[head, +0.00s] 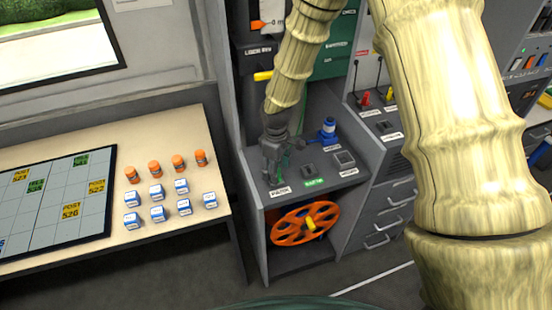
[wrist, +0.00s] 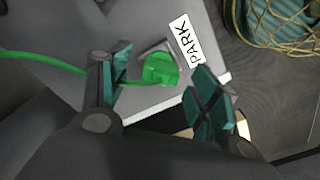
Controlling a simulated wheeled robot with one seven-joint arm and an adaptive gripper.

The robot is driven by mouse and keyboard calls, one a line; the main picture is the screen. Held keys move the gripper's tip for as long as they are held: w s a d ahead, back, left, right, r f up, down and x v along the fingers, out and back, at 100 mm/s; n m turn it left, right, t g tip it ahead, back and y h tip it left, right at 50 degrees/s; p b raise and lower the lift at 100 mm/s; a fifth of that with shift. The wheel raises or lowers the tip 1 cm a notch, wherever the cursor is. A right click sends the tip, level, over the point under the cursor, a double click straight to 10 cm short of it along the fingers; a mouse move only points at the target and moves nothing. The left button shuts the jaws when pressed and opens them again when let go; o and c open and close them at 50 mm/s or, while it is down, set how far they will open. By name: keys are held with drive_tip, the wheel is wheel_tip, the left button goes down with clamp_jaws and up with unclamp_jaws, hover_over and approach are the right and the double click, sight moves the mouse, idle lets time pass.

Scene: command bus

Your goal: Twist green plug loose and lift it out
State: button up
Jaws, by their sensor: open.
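The green plug (wrist: 161,69) sits at a grey square socket beside the PARK label (wrist: 187,40), with a green cable (wrist: 45,62) running off to the left in the wrist view. My gripper (wrist: 165,95) is open, with its two teal-padded fingers on either side of the plug and apart from it. In the head view my gripper (head: 275,165) points down over the left part of the grey counter (head: 330,187). The plug is mostly hidden behind my gripper there.
A blue plug (head: 328,130) stands at the back of the counter, near empty-looking sockets (head: 309,170). An orange wheel (head: 304,223) is below.

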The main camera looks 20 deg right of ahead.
drive_tip(key=shift+f, duration=1.25)
drive_tip(key=c, duration=1.1)
